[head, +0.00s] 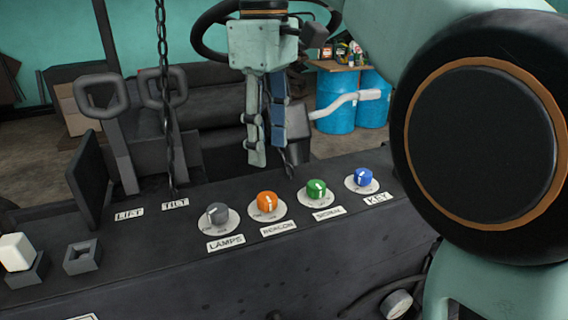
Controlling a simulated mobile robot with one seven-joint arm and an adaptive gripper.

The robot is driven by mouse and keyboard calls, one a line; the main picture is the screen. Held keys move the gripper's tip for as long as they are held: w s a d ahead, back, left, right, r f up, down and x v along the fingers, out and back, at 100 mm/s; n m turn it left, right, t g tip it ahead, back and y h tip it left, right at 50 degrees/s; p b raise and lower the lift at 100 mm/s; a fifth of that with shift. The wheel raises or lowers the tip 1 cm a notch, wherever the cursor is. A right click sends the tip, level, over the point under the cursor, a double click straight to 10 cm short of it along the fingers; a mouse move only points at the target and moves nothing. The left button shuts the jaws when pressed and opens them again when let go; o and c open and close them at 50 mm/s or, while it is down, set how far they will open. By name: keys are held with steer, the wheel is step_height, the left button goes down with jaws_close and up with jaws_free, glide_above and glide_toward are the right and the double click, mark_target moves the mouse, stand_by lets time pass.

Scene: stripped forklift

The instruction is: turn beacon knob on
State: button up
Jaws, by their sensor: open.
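The beacon knob (267,202) is orange with a white pointer line and sits on a pale round dial above the BEACON label (279,229). The small dial lettering is too small to read surely, so I cannot tell its setting. My gripper (267,152) hangs pointing down above and behind the knob in the picture, apart from it. Its two fingers, one pale green and one blue, are open with nothing between them.
On the same dark console are a grey LAMPS knob (217,212), a green SIGNAL knob (316,188) and a blue KEY knob (363,176). A chain (163,90) hangs at left by the looped levers (102,95). A steering wheel (212,30) is behind my gripper.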

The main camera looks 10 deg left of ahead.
mark_target(267, 196)
steer(key=shift+n, duration=0.3)
steer(key=f, duration=1)
steer(key=shift+a, duration=0.35)
steer(key=shift+c, duration=0.7)
steer(key=c, duration=1)
